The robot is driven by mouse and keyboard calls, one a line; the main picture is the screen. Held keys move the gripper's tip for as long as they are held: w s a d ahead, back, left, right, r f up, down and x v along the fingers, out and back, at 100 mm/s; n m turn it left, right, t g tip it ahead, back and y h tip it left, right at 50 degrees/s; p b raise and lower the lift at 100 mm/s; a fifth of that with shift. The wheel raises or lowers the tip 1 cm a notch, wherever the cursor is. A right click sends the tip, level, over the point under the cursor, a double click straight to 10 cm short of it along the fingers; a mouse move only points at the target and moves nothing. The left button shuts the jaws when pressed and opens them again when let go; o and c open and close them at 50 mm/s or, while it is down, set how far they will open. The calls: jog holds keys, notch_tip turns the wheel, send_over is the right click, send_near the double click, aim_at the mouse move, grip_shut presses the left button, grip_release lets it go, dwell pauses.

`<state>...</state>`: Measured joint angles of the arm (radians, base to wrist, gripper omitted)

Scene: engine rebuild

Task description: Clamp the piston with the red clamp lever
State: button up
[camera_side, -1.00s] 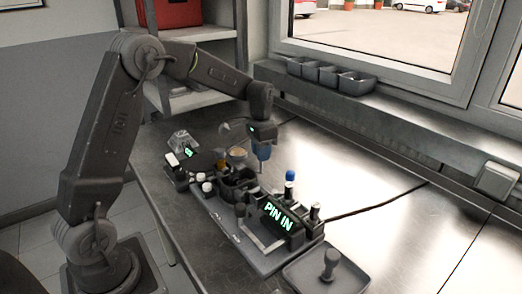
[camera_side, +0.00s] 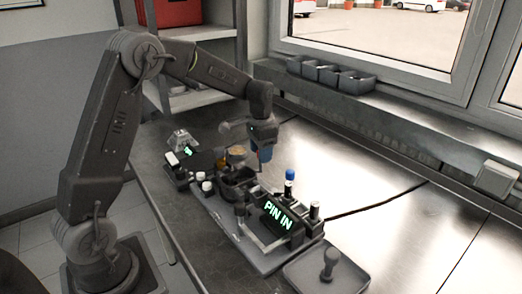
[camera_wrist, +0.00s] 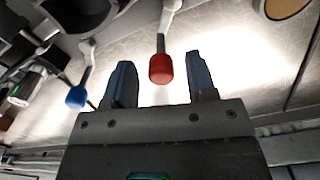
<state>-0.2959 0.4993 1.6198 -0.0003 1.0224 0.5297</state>
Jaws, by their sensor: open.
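The red-knobbed clamp lever (camera_wrist: 161,68) hangs on a thin metal rod in the wrist view. My gripper (camera_wrist: 160,59) is open, with one blue finger on either side of the red knob and gaps showing on both sides. In the side view my gripper (camera_side: 265,156) is low over the far side of the dark fixture (camera_side: 236,188). I cannot pick out the red knob there. A tan round part (camera_side: 237,153) sits by the fixture near my gripper; I cannot tell whether it is the piston.
A blue-knobbed lever (camera_wrist: 76,97) is left of my fingers. A grey tray (camera_side: 326,272) is in front. The bench to the right is mostly clear.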

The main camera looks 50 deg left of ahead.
notch_tip(320, 180, up, 14)
dwell(0.6)
jog(key=shift+f, duration=0.1)
jog(key=s+d+r+n+t, duration=0.1)
jog(key=s+d+r+t, duration=0.25)
jog(key=s+d, duration=0.65)
jog(key=s+d+f+t, duration=0.1)
jog(key=s+d+f, duration=0.1)
jog(key=s, duration=0.6)
jog(key=s+d+f+n+t, duration=0.1)
jog(key=s+f, duration=0.2)
jog(key=s, duration=0.4)
jog(key=shift+s+d+f+n, duration=0.2)
jog(key=shift+s+d+n, duration=0.1)
jog(key=shift+s+d, duration=0.1)
